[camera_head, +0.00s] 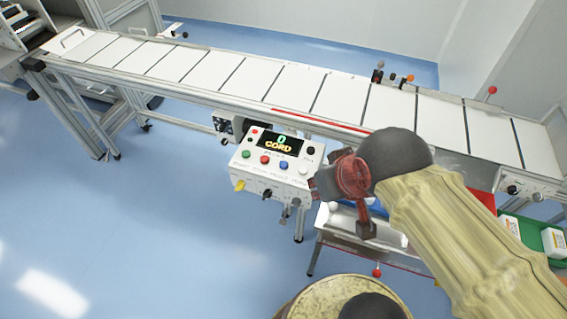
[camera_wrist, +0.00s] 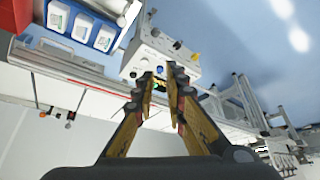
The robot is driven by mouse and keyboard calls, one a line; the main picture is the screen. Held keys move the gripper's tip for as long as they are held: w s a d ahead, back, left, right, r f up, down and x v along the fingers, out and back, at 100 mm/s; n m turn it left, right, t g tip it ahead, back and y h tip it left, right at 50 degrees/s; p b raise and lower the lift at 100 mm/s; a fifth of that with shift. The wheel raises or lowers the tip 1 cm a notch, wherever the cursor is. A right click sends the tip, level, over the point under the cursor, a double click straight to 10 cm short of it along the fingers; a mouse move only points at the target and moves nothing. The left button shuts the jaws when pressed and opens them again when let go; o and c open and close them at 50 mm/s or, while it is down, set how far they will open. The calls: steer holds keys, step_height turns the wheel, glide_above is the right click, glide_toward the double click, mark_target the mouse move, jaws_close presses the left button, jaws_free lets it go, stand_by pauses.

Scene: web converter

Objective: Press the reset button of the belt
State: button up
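The belt's control box (camera_head: 270,168) is white, with a lit display (camera_head: 281,142) on its sloped face. Below the display is a row with a green button (camera_head: 246,154), a red button (camera_head: 265,159), a blue button (camera_head: 284,164) and a pale button (camera_head: 303,170). Their labels are too small to read surely. In the wrist view the box (camera_wrist: 187,66) appears inverted beyond my gripper (camera_wrist: 167,76). In the head view my gripper is just right of the box, apart from the buttons.
The long white conveyor belt (camera_head: 248,76) runs behind the box. A green bin (camera_head: 528,238) with white containers stands at the right. A red-edged table is partly hidden by my arm. Blue floor at the left (camera_head: 120,230) is clear.

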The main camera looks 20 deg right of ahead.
jaws_close()
stand_by(0.9)
steer(key=shift+r, duration=0.1)
